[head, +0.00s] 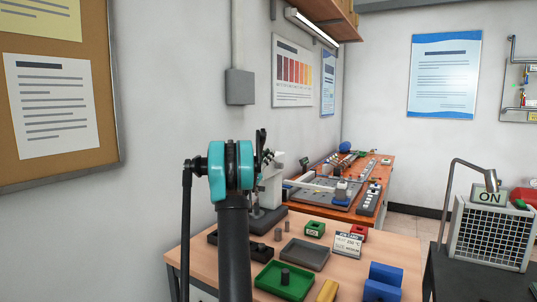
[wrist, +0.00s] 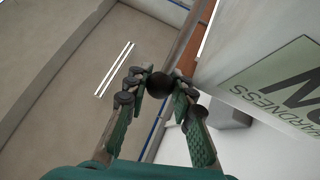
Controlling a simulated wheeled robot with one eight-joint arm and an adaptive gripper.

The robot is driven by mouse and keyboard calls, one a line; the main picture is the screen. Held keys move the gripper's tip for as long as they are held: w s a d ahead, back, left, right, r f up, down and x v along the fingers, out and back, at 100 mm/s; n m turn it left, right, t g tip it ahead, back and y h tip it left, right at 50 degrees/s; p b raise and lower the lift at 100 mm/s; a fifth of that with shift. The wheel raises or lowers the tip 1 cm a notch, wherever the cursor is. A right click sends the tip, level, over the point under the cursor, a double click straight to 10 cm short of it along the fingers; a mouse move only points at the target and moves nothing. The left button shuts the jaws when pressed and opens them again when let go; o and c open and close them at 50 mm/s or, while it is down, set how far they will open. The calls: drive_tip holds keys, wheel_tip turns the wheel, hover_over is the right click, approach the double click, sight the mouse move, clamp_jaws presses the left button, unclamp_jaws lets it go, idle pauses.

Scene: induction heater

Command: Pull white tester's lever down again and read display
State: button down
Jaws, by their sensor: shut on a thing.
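The white tester (head: 272,183) stands on a dark base at the back left of the wooden table, partly hidden behind my arm. In the wrist view the tester's white housing (wrist: 245,85) fills the right side. Its pale green display (wrist: 275,85) reads "HARDNESS" along one edge, with large dark letters cut off by the frame. The lever's black ball knob (wrist: 159,85) sits between my fingertips. My gripper (wrist: 160,92) is shut on this knob, with a finger on each side. In the head view my gripper (head: 268,156) is small beside the tester's top, and the lever is not distinct.
On the wooden table (head: 345,275) are a green tray (head: 284,283), a grey tray (head: 306,254), blue blocks (head: 384,280), a yellow block (head: 327,291) and a small card stand (head: 347,244). A wall is close on the left.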

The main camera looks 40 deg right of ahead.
idle(0.3)
drive_tip(key=c, duration=1.3)
unclamp_jaws()
drive_tip(key=shift+o, duration=0.2)
drive_tip(key=v, duration=1.2)
